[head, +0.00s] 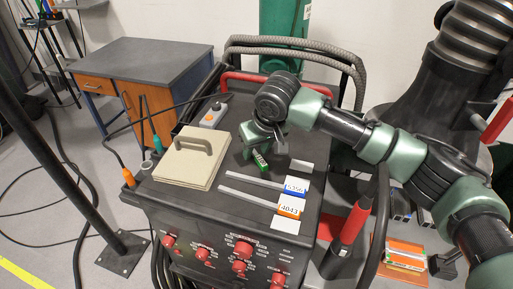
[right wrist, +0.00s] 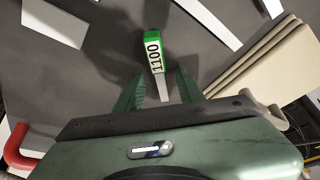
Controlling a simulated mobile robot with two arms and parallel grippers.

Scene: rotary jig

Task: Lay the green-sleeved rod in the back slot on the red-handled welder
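The green-sleeved rod (head: 261,161) lies on the dark top of the red-handled welder (head: 328,213). In the right wrist view its green sleeve (right wrist: 152,52) reads 1100, and a short bare grey length runs from it toward my gripper. My right gripper (head: 257,150) is low over the top, just behind the sleeve. In the right wrist view its two green fingers (right wrist: 159,92) stand apart, one on each side of the bare rod, with gaps visible. The rod's far end is hidden by the gripper. My left gripper is not in view. I cannot clearly make out the back slot.
A blue-sleeved rod (head: 295,187) and an orange-sleeved rod (head: 291,205) lie at the front of the top. A beige lid with a handle (head: 190,157) sits to the left. A grey control box (head: 213,115) stands behind it. The red handle (head: 238,76) runs along the back.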

